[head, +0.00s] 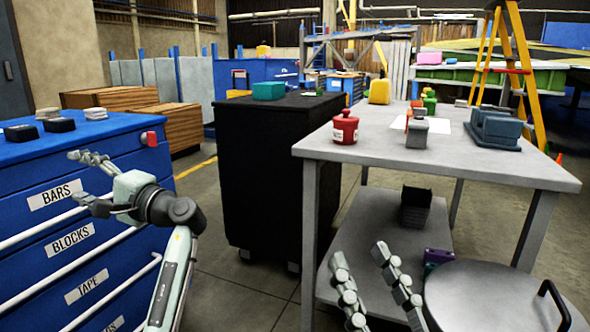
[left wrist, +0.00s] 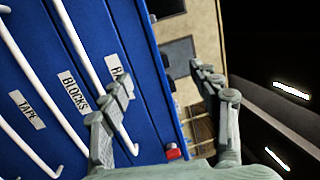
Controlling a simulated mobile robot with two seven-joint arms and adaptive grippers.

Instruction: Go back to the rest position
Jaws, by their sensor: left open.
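My left gripper (head: 76,178) is open and empty in the head view, in front of the blue drawer cabinet (head: 88,167). In the left wrist view the fingers of my left gripper (left wrist: 157,80) stand wide apart with nothing between them, and the blue cabinet (left wrist: 108,45) fills the left half. My right gripper (head: 360,254) is at the bottom of the head view, its fingers pointing up and apart. It is open, with nothing seen between the fingers, in front of the grey table's lower shelf. Its palm is out of view.
The grey table (head: 470,160) at right carries a red canister (head: 345,128) and several blocks. A round grey lid-like top (head: 490,300) is at bottom right. A black cabinet (head: 265,190) stands mid-view. Bare floor (head: 235,282) shows between the blue and black cabinets.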

